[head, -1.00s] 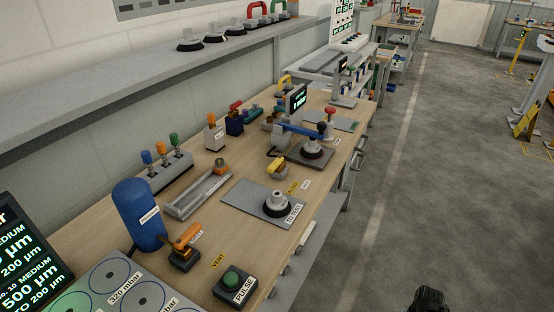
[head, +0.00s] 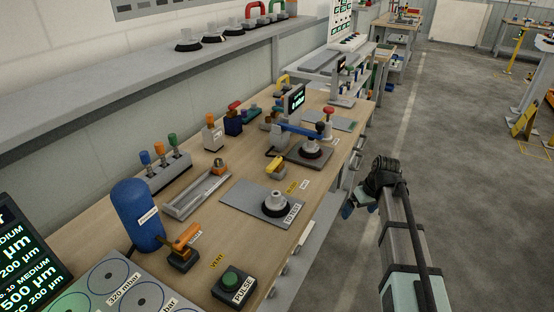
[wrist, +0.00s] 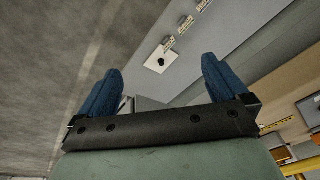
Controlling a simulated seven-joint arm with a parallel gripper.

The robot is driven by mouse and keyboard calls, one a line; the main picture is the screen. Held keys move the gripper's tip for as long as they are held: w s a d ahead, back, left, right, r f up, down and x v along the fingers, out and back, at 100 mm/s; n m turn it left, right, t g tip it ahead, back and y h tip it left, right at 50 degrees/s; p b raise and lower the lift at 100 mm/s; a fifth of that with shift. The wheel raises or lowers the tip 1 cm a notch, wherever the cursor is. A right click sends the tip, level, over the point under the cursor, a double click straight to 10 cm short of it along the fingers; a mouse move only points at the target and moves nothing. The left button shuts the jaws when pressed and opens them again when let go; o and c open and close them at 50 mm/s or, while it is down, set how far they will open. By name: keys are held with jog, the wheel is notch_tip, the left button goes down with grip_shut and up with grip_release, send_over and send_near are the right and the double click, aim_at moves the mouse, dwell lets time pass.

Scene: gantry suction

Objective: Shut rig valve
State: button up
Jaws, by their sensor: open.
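A valve with an orange lever (head: 186,238) stands on the bench beside a blue tank (head: 138,215). A smaller yellow-handled valve (head: 275,167) sits farther back, near the test rig with its blue arm (head: 302,131). The labels are too small to tell which is the rig valve. My gripper (head: 353,204) is off the bench's right edge, apart from both valves. In the wrist view, its two blue fingers (wrist: 163,86) are spread with nothing between them; neither valve shows there.
A green PULSE button box (head: 232,284) stands at the bench's near edge. A grey plate (head: 243,197) with a suction cup (head: 275,203) lies mid-bench. A grey shelf (head: 130,93) runs above the bench's left side.

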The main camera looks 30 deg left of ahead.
jog(key=a+r+n+y, duration=0.1)
jog(key=a+r+n, duration=0.4)
jog(key=a+r, duration=1)
jog(key=n+y, duration=0.1)
jog(key=n, duration=0.2)
send_near(274, 161)
jog(key=shift+g, duration=0.4)
jog(key=x, duration=0.8)
jog(key=shift+w+f, duration=0.2)
jog(key=shift+w, duration=0.1)
jog(key=shift+c, duration=0.5)
jog(key=c, duration=1)
